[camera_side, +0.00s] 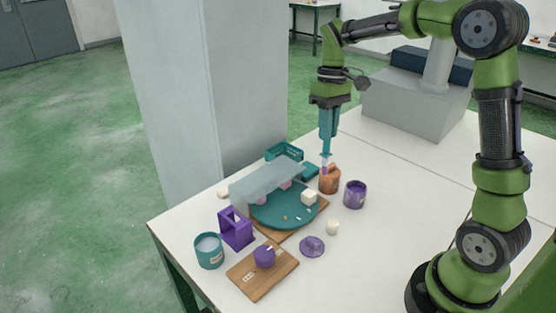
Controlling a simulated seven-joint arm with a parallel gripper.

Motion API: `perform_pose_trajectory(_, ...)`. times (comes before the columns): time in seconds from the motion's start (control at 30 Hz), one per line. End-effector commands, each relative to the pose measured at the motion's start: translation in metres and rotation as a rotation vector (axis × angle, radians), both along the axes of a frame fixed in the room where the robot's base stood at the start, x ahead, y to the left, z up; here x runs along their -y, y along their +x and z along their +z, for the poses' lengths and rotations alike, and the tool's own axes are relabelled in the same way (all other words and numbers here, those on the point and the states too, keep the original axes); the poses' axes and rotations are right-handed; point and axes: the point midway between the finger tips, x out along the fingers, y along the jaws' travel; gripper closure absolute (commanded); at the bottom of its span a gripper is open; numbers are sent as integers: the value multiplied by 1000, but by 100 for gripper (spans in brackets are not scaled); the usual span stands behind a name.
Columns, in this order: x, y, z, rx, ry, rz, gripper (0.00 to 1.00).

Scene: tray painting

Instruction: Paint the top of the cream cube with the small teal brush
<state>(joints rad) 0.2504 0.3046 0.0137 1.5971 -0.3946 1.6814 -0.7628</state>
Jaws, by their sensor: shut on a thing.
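The cream cube (309,197) sits on the right part of a round teal tray (268,219), its top uncovered. My gripper (326,151) points straight down above the copper-coloured pot (330,184), behind and right of the cube. It is shut on a slim upright thing (324,169), pale above and purple lower down. The slim thing's lower end meets the pot's mouth in the picture; I cannot tell whether it is inside. It is too small to tell whether this is the small teal brush. I see no other clear brush.
A grey translucent panel (262,183) covers the tray's back left. A purple cup (355,194) stands right of the pot. A purple stand (236,232), a teal cup (208,254) and a wooden board (252,284) are in front. The table's right side is clear.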

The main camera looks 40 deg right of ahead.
Motion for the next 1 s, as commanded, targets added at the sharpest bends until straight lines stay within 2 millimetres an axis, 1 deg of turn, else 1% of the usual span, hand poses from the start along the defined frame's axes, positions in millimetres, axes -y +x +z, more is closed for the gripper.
perform_pose_trajectory(0.03,-10,8,-1,1,23,0,100)
perform_pose_trajectory(0.1,-19,14,-2,1,49,-5,100)
perform_pose_trajectory(0.2,-24,17,-6,1,65,-8,100)
perform_pose_trajectory(0.6,-24,17,-35,0,64,-8,100)
perform_pose_trajectory(0.73,-24,17,-39,1,64,-7,100)
perform_pose_trajectory(1.0,-24,17,-39,2,63,-9,100)
